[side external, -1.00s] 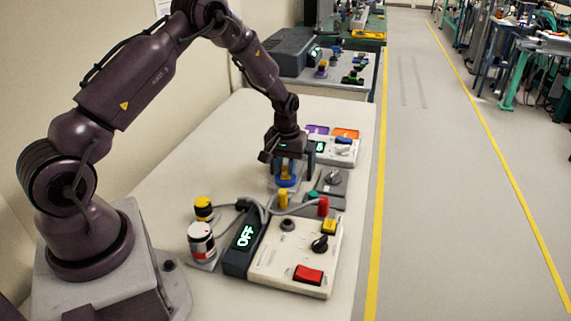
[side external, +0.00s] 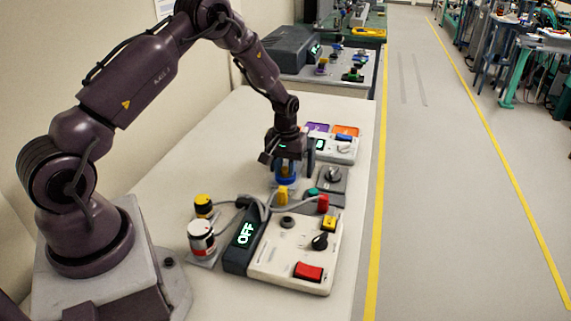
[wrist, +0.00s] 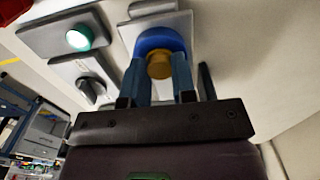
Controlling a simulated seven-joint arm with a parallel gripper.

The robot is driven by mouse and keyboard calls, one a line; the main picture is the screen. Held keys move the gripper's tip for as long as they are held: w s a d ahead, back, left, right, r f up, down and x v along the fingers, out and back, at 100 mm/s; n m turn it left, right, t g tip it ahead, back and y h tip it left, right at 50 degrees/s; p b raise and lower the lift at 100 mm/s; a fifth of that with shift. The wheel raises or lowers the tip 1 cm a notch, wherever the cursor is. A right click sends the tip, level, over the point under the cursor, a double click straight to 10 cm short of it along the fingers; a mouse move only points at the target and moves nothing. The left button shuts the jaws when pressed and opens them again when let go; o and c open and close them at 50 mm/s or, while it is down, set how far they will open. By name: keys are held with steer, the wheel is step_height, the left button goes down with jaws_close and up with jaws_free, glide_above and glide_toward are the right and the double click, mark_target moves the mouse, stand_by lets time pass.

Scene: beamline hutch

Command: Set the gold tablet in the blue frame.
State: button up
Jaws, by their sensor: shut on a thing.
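The blue piece is at a grey plate (wrist: 127,34). I cannot tell whether the blue piece is the frame or the gold part the tablet, nor whether they are joined. The fingers partly hide both.
A white console (side external: 290,263) with a red switch, black knob and "OFF" display (side external: 243,238) stands in front, with cables above.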

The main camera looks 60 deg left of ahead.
steer(key=o, duration=1)
step_height(320, 180, up, 13)
steer(key=s+d+r+m+t, duration=0.2)
steer(key=s+d+r+m, duration=0.1)
steer(key=s+d+r, duration=0.2)
steer(key=s+d+r+m+t, duration=0.1)
steer(key=s+d+r+m, duration=0.2)
steer(key=s+d+r, duration=0.3)
steer(key=s+d+r+m+t, duration=0.2)
steer(key=s+d+r, duration=0.4)
steer(key=s, duration=0.6)
steer(key=shift+s+r+m+t, duration=0.25)
steer(key=shift+r+m+t, duration=0.05)
steer(key=shift+r+m, duration=0.2)
